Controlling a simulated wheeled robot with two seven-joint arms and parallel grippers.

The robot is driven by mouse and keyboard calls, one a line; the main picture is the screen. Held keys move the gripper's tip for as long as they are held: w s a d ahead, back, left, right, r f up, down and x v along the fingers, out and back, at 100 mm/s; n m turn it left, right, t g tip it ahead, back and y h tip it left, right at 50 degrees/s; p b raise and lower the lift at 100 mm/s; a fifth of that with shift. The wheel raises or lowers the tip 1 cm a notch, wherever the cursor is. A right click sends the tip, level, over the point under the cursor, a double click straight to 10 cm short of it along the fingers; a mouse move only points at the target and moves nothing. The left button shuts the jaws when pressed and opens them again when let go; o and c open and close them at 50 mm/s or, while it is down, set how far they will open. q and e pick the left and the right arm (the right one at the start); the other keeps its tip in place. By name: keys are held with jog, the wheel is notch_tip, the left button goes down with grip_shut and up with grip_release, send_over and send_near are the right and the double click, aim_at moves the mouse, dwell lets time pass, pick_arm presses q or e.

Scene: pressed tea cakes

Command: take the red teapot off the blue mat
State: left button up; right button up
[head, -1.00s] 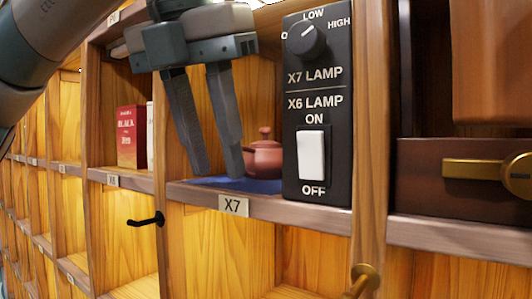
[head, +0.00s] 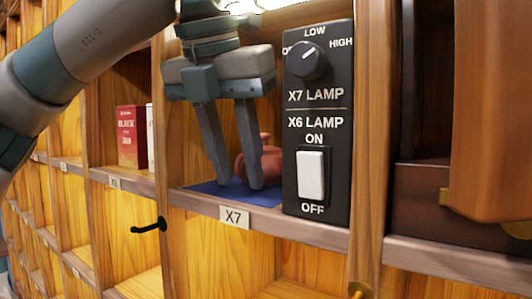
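The red teapot (head: 272,162) stands at the back of the X7 compartment, on or just behind the blue mat (head: 208,189). A finger of my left gripper hides part of its body and lid, and the lamp panel cuts off its right side. The blue mat lies on the compartment floor near the front edge. My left gripper (head: 239,184) points down in front of the teapot, fingers apart with nothing visible between them. Its fingertips are low, close above the mat; whether they touch it I cannot tell. My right gripper is not in view.
A black lamp panel (head: 318,150) with knob and switch stands right of the mat. A red box (head: 131,137) sits in the compartment to the left. A black hook handle (head: 148,227) juts out below.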

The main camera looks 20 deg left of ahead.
pick_arm(q)
jog(key=shift+s+a+f, duration=0.1)
dwell(0.4)
grip_shut()
jog(key=shift+r+b, duration=0.2)
jog(key=shift+b, duration=0.8)
jog(key=s+a+b, duration=0.2)
jog(key=s+b, duration=0.4)
jog(key=s, duration=1.1)
jog(key=shift+s+a+r+b, duration=0.15)
jog(key=shift+s+b, duration=0.15)
jog(key=shift+s, duration=0.1)
